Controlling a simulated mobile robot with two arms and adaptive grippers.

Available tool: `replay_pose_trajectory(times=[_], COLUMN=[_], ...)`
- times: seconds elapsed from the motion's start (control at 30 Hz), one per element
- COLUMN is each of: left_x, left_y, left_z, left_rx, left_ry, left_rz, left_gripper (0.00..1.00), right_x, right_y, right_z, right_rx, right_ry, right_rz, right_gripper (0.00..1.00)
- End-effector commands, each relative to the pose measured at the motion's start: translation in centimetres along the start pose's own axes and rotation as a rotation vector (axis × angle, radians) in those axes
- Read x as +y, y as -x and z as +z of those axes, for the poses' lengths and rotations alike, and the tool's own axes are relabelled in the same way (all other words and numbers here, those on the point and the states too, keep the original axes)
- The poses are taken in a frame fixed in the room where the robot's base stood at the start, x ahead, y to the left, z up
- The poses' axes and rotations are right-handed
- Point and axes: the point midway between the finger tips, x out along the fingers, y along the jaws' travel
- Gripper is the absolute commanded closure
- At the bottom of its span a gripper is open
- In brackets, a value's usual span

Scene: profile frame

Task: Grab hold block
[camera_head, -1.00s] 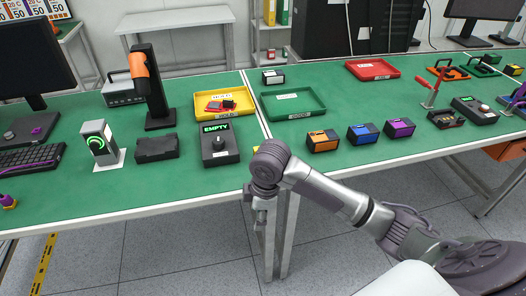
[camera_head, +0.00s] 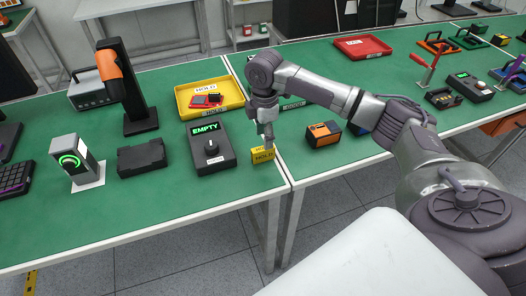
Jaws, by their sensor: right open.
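The yellow block (camera_head: 260,157) marked HOLD stands near the front edge of the green table, beside the seam between the tabletops. My right gripper (camera_head: 267,146) points down just above and behind it, its fingertips close to the block's top right part. The gripper is open; the view does not show whether a finger touches the block. My left gripper is not in view.
A black box reading EMPTY (camera_head: 209,153) stands just left of the block. An orange-and-black block (camera_head: 323,134) is to the right. A yellow tray (camera_head: 184,109) with a red item lies behind. Bare green table lies in front of the EMPTY box.

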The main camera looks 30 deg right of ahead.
Motion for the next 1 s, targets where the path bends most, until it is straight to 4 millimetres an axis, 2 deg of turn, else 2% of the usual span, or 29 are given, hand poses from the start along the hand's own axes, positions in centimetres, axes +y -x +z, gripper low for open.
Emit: replay_pose_trajectory(times=[0.1, 0.3, 0.4, 0.6, 0.87, 1.0], left_x=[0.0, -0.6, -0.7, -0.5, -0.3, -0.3], left_y=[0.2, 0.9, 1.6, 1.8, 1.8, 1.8], left_z=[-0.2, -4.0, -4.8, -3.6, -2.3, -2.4], left_rx=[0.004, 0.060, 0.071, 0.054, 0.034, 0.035], left_ry=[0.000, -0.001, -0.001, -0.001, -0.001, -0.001], left_rz=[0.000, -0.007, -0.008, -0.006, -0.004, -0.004], left_gripper=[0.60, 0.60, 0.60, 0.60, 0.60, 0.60], right_x=[0.0, -0.4, -0.8, -0.8, -0.8, -0.8], right_y=[-1.2, -2.6, -4.1, -6.6, -6.9, -6.9], right_z=[-0.1, -0.2, -0.4, -0.5, -0.5, -0.5], right_rx=[0.001, 0.000, -0.001, -0.001, 0.000, 0.000], right_ry=[0.001, 0.001, 0.000, 0.001, 0.001, 0.001], right_rz=[0.000, -0.002, -0.003, 0.001, 0.003, 0.003], right_gripper=[0.48, 0.48, 0.48, 0.48, 0.48, 0.71])
